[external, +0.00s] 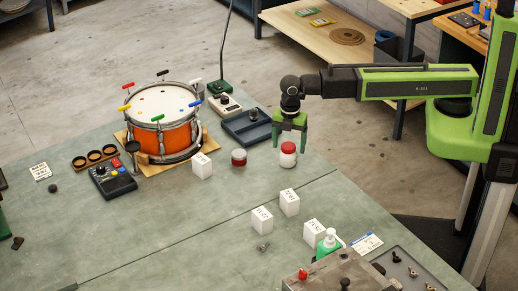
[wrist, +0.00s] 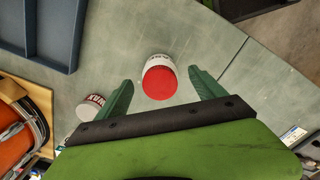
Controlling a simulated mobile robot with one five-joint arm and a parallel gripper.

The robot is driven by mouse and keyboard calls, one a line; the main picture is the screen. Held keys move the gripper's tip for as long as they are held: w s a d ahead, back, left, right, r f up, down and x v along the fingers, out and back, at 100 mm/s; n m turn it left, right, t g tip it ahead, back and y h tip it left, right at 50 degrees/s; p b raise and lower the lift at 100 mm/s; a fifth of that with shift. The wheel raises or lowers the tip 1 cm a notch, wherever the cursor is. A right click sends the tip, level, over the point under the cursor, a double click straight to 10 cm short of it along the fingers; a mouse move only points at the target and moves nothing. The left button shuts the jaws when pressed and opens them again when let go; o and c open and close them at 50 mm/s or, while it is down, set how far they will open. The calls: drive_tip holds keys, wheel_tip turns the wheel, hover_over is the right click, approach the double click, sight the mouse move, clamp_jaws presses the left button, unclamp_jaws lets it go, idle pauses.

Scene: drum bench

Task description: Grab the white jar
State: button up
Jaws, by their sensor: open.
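The white jar (external: 288,159) stands upright on the grey-green bench near its far right edge. Its lid is red, and dark lettering shows on its white side. In the wrist view the jar (wrist: 159,78) lies between and just beyond my fingertips. My gripper (external: 290,140) is open and points down, with its green fingers above and around the top of the jar. In the wrist view my gripper (wrist: 161,78) has a finger on each side of the jar, with a gap on both sides. No contact shows.
A shorter red-and-white tin (external: 239,157) stands left of the jar. A blue tray (external: 246,127) lies behind it. An orange drum (external: 163,127) stands farther left. White blocks (external: 289,202) stand nearer the front. The bench just in front of the jar is clear.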

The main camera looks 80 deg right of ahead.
sight(288, 155)
wheel_tip(288, 155, down, 5)
drive_tip(key=b, duration=0.4)
drive_tip(key=shift+a+f, duration=0.1)
drive_tip(key=shift+a, duration=0.05)
drive_tip(key=shift+r, duration=0.2)
drive_tip(key=c, duration=1.7)
drive_tip(key=shift+o, duration=0.2)
